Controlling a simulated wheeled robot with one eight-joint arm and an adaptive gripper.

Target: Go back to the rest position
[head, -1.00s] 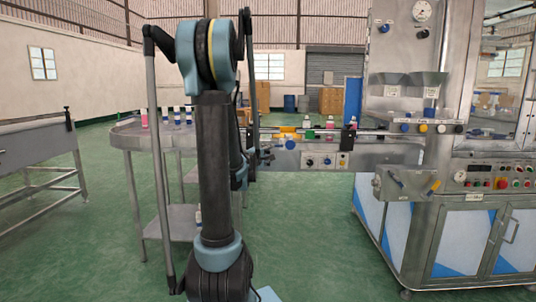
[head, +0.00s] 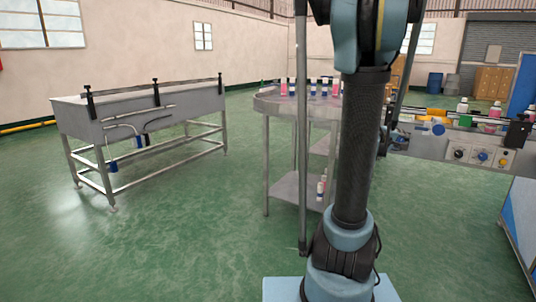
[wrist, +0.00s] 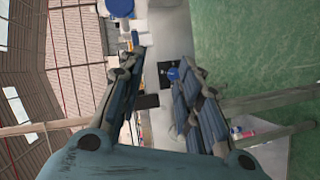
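My gripper (wrist: 158,66) shows in the wrist view with its two dark fingers apart. Nothing is held between them. Behind the gap, farther off, lies the conveyor's side with a blue knob (wrist: 173,74). In the head view my arm stands upright right of the middle, and I cannot make out the gripper clearly behind it.
A round steel table (head: 272,104) with several small bottles stands left of my arm. A steel bench (head: 150,112) is at the left. The conveyor control panel (head: 482,155) and bottles are at the right. Green floor (head: 190,240) is clear between bench and table.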

